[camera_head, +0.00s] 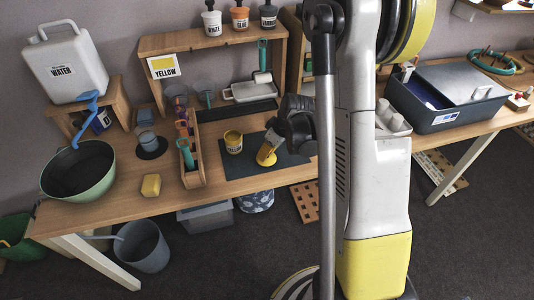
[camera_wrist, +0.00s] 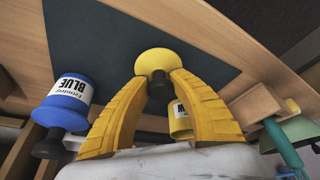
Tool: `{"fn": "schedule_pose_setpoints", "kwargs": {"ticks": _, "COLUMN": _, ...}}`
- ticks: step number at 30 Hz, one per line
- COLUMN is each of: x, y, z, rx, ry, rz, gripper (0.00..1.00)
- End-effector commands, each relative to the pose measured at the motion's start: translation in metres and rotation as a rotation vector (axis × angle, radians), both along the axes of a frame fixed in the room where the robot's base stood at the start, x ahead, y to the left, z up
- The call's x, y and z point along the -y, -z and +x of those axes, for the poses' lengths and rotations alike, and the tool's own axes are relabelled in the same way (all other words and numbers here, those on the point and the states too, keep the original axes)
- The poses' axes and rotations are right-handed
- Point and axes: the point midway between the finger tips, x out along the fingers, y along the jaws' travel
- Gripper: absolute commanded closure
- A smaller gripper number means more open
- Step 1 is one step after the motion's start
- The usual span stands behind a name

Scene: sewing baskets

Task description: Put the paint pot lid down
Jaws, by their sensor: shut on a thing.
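The paint pot lid is a yellow disc (camera_wrist: 157,61) with a black knob. My gripper (camera_wrist: 160,88) is shut on the knob, with its yellow fingers on both sides. In the head view the lid (camera_head: 265,156) is tilted, low over the dark mat (camera_head: 226,170) on the bench; I cannot tell whether it touches. The open yellow paint pot (camera_head: 233,142) stands upright on the mat, just left of the lid. In the wrist view the pot (camera_wrist: 180,124) is partly hidden behind a finger.
A blue pot (camera_wrist: 68,100) shows in the wrist view. A wooden caddy (camera_head: 196,170) with tools stands left of the mat. A shelf (camera_head: 163,44) with several pots is behind. The mat's front part is clear. A blue-grey bin (camera_head: 452,112) is at right.

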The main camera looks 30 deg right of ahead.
Motion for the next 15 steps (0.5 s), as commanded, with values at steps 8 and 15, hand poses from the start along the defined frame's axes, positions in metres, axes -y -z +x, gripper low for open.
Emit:
{"fn": "schedule_pose_setpoints", "kwargs": {"ticks": 8, "x": 0.0002, "y": 0.0023, "z": 0.0000, "rx": 0.000, "ry": 0.000, "rz": 0.000, "gripper": 0.55}}
{"fn": "schedule_pose_setpoints", "kwargs": {"ticks": 15, "x": 0.0002, "y": 0.0020, "z": 0.0000, "rx": 0.000, "ry": 0.000, "rz": 0.000, "gripper": 0.52}}
